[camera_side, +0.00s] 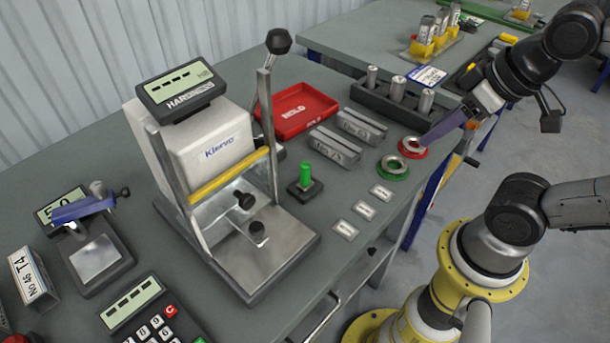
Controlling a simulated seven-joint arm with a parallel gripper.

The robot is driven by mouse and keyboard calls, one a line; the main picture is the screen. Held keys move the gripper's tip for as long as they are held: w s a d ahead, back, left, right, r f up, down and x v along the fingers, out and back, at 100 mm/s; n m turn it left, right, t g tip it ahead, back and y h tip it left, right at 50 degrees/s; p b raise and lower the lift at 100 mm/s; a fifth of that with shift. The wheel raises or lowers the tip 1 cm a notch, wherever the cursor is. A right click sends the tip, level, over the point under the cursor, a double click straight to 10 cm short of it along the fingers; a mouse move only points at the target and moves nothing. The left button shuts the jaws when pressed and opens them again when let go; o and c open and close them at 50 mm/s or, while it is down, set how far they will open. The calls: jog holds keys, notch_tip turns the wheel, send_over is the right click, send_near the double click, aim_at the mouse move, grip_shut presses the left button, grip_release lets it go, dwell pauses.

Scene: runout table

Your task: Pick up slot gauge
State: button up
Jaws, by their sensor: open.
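No object in view is clearly marked as the slot gauge, and I cannot tell which one it is. Two grey steel blocks with long grooves and small markings, a rear block (362,125) and a front block (335,147), lie side by side on the grey bench. A red ring (413,147) and a green ring (393,167) lie to their right. My gripper (446,135) is at the bench's right edge, with a bluish finger close to the red ring in the picture. It is open, and I see nothing held. Contact with the ring cannot be told.
A lever press (250,260) stands mid-bench, its handle rising high. A red tray (298,110), a black rack with several steel pins (397,88), a green-handled piece (305,178) and small label plates (363,210) surround the blocks. A calculator (150,315) is front left.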

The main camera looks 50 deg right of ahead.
jog(key=shift+o, duration=0.8)
